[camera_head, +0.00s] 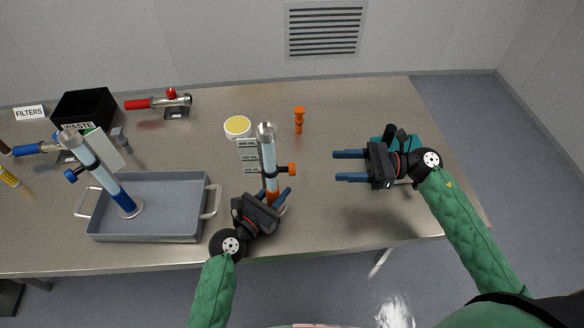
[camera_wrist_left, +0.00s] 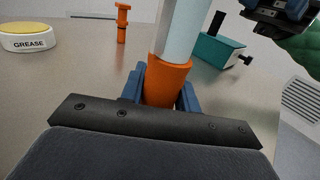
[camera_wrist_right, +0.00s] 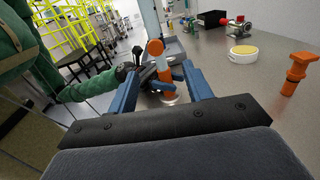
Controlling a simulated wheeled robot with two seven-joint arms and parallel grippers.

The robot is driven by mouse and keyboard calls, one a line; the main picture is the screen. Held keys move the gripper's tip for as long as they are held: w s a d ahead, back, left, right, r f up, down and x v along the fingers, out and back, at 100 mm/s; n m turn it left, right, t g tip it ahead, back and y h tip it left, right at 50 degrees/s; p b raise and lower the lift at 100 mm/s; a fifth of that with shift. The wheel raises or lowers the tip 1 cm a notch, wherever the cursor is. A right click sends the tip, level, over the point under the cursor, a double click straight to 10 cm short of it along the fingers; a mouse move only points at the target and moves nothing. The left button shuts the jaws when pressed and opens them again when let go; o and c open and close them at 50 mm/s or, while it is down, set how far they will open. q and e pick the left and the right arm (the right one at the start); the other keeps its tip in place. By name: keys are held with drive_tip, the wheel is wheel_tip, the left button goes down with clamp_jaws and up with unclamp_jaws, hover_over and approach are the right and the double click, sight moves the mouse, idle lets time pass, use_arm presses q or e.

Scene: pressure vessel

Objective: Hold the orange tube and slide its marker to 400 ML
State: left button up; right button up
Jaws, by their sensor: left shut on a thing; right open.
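The orange tube (camera_head: 267,155) stands upright on the table, a clear pale cylinder with an orange lower part and a grey cap. Its orange marker (camera_head: 290,169) sticks out to the right about midway up, near the lowest label plate. The label plates (camera_head: 249,157) stand at its left; one appears to read 800 ML, the others are too small to read surely. My left gripper (camera_head: 278,194) is shut around the tube's orange base, also seen in the left wrist view (camera_wrist_left: 164,88). My right gripper (camera_head: 350,167) is open and empty, right of the tube, its fingers pointing at it.
A grey tray (camera_head: 180,222) at left holds a tilted blue tube (camera_head: 107,180). A grease tub (camera_head: 237,127) and an orange plug (camera_head: 299,119) stand behind the orange tube. A teal block (camera_head: 412,143) lies behind my right gripper. The table between tube and right gripper is clear.

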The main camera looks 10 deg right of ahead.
sight(292, 170)
drive_tip(key=shift+n+g, duration=0.4)
drive_tip(key=shift+g, duration=0.1)
drive_tip(key=a, duration=1.2)
drive_tip(key=shift+w+a+f, duration=0.1)
drive_tip(key=shift+a, duration=0.3)
